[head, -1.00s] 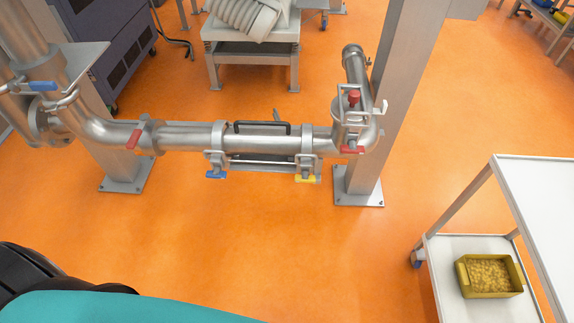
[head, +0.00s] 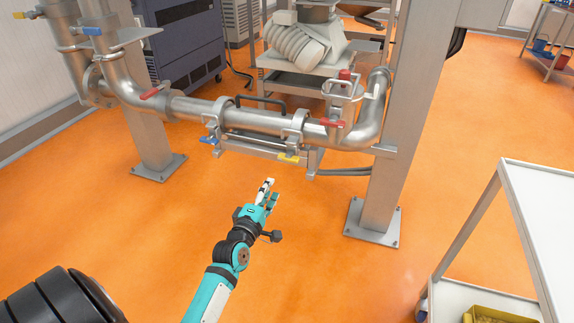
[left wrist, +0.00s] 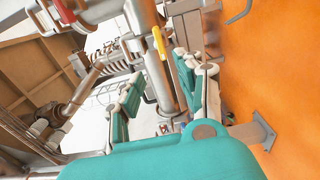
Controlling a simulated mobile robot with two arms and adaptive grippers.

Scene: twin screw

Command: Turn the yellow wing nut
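The yellow wing nut (head: 289,157) sits on the underside of the right clamp (head: 294,127) of the steel pipe section. It also shows in the left wrist view (left wrist: 159,43), near the top and between my fingers as seen from there. My left gripper (head: 268,191) is below and a little left of the wing nut in the head view, apart from it. The left wrist view shows its two fingers (left wrist: 158,88) spread with nothing held. My right gripper is not in view.
A blue wing nut (head: 208,140) is on the left clamp. Red-handled valves (head: 151,94) sit on the pipe on both sides. The orange floor around my left gripper is clear.

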